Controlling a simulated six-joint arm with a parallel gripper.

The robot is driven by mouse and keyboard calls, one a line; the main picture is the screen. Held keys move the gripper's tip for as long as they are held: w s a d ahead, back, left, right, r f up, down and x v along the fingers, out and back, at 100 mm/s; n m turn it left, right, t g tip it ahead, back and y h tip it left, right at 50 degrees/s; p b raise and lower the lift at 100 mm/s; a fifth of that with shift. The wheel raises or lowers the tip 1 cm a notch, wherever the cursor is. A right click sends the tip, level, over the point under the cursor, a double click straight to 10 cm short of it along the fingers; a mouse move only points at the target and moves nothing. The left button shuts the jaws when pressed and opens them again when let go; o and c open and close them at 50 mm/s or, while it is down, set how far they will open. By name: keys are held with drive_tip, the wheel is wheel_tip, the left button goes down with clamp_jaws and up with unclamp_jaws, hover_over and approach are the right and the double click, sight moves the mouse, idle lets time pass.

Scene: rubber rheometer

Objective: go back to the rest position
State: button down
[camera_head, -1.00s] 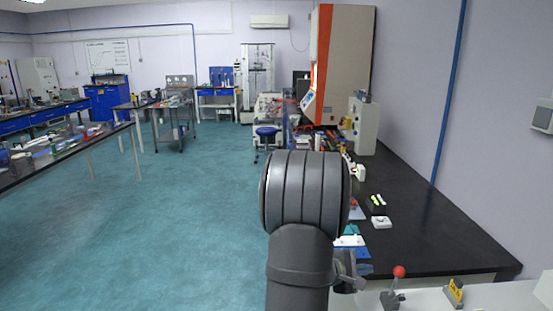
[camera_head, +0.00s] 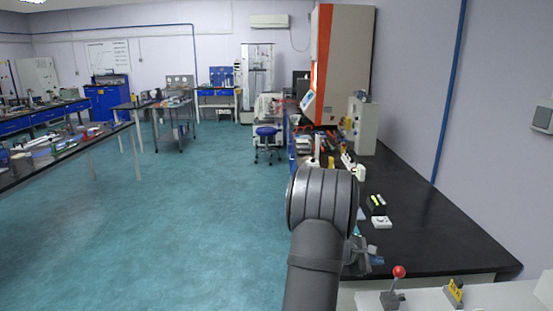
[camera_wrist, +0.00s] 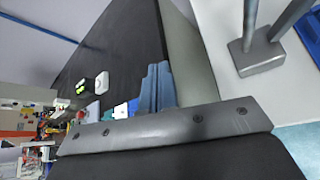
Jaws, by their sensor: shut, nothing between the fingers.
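My arm rises from the bottom of the head view. My gripper (camera_head: 374,256) shows beyond it at the right, partly hidden by the arm, above the near end of the black bench (camera_head: 440,225). In the wrist view the blue-grey fingers of my gripper (camera_wrist: 157,85) are together with nothing held between them. They point over the dark bench top (camera_wrist: 130,45), clear of the small items there.
A red-knobbed lever (camera_head: 398,272) and a yellow part (camera_head: 454,290) stand on the white surface at the lower right. A white block (camera_head: 381,222) and a black holder (camera_head: 376,203) sit on the bench. A tall orange-and-beige machine (camera_head: 345,65) stands behind. Open floor (camera_head: 190,215) lies left.

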wheel_tip(320, 180, down, 5)
drive_tip(key=w+a+n, duration=0.1)
drive_tip(key=w+a, duration=0.1)
drive_tip(key=v, duration=0.6)
drive_tip(key=shift+a+r+g, duration=0.15)
drive_tip(key=shift+r+g, duration=0.25)
drive_tip(key=shift+r, duration=0.05)
drive_tip(key=shift+w, duration=0.15)
drive_tip(key=s+x, duration=0.1)
drive_tip(key=x, duration=0.6)
drive_tip(key=shift+m+t, duration=0.8)
drive_tip(key=shift+m, duration=0.1)
drive_tip(key=shift+s+d+r, duration=0.25)
drive_tip(key=shift+s+r, duration=0.05)
drive_tip(key=shift+r, duration=0.6)
drive_tip(key=shift+s+d+r, duration=0.2)
drive_tip(key=shift+s+r, duration=0.15)
drive_tip(key=shift+r, duration=0.55)
drive_tip(key=shift+s+d+r, duration=0.25)
drive_tip(key=shift+s+r, duration=0.05)
drive_tip(key=shift+r, duration=0.6)
